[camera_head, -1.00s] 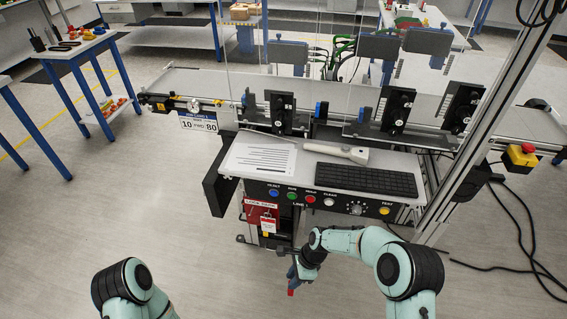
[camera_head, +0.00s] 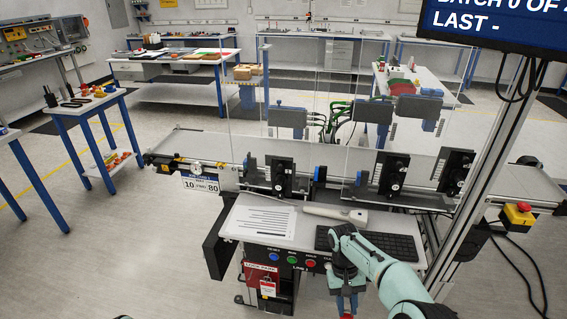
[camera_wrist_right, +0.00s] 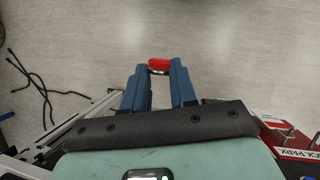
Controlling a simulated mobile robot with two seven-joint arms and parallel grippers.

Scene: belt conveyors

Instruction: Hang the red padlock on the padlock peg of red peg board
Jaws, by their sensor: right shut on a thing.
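The red padlock (camera_wrist_right: 158,66) is between the fingertips of my right gripper (camera_wrist_right: 158,78) in the right wrist view, with open floor behind it. In the head view the padlock is a small red spot (camera_head: 347,316) at the bottom edge, below my right gripper (camera_head: 347,303). The red peg board (camera_head: 262,274) is on the front of the machine, left of my right gripper, with a white and red tag on it. Part of the board (camera_wrist_right: 296,138) shows at the right of the wrist view. Its pegs are too small to tell apart. My left gripper is out of view.
The control panel (camera_head: 290,259) with coloured buttons is above the board. A keyboard (camera_head: 395,246), a paper sheet (camera_head: 262,222) and a scanner-like white tool (camera_head: 335,214) lie on the shelf. An upright metal post (camera_head: 480,170) stands to the right.

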